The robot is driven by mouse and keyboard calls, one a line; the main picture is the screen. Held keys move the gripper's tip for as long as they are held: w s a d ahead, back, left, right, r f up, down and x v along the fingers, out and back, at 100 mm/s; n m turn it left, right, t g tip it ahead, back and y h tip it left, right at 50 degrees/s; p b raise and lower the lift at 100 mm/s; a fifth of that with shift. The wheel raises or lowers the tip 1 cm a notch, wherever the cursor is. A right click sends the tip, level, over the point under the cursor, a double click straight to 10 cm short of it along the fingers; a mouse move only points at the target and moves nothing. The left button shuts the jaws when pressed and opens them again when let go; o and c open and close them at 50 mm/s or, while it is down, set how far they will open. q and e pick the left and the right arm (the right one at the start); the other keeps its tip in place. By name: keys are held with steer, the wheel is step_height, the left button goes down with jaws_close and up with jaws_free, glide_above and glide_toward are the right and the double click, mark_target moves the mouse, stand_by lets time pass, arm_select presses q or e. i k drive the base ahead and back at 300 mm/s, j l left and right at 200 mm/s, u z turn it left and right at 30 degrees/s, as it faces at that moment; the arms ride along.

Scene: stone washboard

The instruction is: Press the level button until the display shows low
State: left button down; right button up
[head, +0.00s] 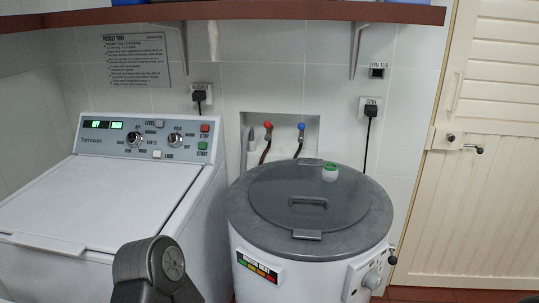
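The white washing machine (95,205) stands at the left, with a grey control panel (150,138) along its back. Two small green-lit displays sit at the panel's left end, a left one (97,124) and a right one (117,124); their text is too small to read surely. The level button (158,124) looks like a small grey square right of its label, at the panel's top middle. Nothing touches it. A dark grey rounded joint, apparently of my own arm, shows at the bottom, in front of the machine. Neither of my grippers is in view.
The panel also has two round knobs, a red stop button (205,128), a green start button (202,146) and a pale lower button (157,154). A round lidded tub (310,205) stands at the right. A wooden shelf (220,12) crosses above; the space before the panel is clear.

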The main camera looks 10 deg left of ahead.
mark_target(159, 124)
steer(key=u, duration=1.6)
